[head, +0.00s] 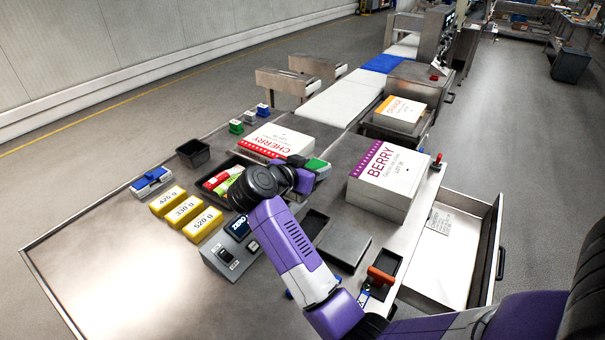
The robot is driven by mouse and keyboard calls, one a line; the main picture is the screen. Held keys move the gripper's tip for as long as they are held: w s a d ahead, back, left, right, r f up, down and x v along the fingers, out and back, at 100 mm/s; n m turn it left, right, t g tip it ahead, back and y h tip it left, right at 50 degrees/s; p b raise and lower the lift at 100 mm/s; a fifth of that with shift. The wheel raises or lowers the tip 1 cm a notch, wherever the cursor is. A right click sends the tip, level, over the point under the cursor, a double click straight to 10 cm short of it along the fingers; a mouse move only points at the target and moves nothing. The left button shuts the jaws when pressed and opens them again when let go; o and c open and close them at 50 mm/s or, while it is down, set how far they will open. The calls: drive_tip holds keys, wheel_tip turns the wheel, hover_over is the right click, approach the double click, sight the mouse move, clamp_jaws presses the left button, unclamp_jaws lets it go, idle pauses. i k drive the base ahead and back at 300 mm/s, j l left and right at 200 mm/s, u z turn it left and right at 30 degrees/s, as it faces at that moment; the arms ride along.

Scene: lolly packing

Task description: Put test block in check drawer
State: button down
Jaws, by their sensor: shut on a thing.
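My gripper (306,167) is above the table, left of the BERRY box, and its jaws are shut on a small green and white block (319,167). My wrist hides part of the jaws, and any lettering on the block is too small to read. An open drawer (449,268) sticks out from the table's right side, with a light-coloured floor and a printed label inside. It looks otherwise empty, though my arm hides its near end. The block is well to the left of the drawer and apart from it.
The BERRY box (386,183) stands between my gripper and the drawer. A CHERRY box (277,142) is behind the gripper. Several small blocks (236,127), yellow weights (185,212), a scale (233,251) and a red-handled tool (380,275) are on the table. The front left is clear.

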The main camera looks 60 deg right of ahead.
sight(432, 280)
drive_tip(key=i+j, duration=0.1)
drive_tip(key=j, duration=2.15)
